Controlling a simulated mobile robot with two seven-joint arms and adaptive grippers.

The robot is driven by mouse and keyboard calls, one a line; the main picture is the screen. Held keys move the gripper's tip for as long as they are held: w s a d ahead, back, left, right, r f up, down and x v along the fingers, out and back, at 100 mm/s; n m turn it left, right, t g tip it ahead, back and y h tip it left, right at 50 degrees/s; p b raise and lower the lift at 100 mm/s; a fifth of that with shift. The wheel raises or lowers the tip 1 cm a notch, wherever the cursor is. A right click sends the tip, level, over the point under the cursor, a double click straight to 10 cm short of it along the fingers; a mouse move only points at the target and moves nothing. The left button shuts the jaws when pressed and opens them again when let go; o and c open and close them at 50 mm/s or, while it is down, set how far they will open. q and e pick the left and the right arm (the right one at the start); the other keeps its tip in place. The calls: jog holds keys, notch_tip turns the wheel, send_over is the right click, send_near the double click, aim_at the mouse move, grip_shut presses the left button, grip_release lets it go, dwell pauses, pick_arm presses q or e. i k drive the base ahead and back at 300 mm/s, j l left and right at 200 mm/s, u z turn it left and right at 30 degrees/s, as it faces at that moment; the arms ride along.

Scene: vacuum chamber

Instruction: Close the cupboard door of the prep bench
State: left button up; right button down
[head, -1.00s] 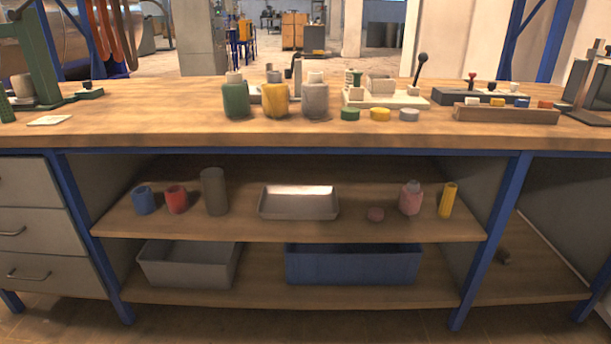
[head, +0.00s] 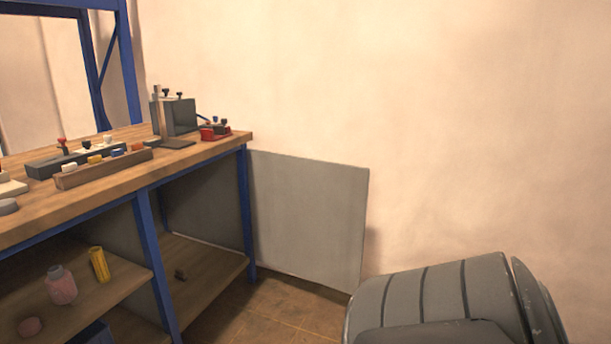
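The prep bench (head: 115,187) stands at the left, with a wooden top on a blue frame. Its cupboard door (head: 311,218) is a flat grey panel at the bench's right end. The door stands wide open, swung out to the right near the pale wall. No handle shows on the door face that I see. Neither of my grippers is in the head view.
A large ribbed grey rounded body, likely part of my own arm, fills the lower right, in front of the wall. Tiled floor (head: 265,312) is clear before the cupboard. A pink jar (head: 61,285) and yellow cylinder (head: 99,264) stand on the open shelf. Small equipment stands on the bench top.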

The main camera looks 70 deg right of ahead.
aim_at(308, 216)
jog(key=k+l+z, duration=0.1)
jog(key=l+z, duration=0.2)
jog(key=z, duration=0.15)
jog(key=l+z, duration=0.3)
jog(key=z, duration=0.15)
jog(key=l+z, duration=0.3)
jog(key=l, duration=0.85)
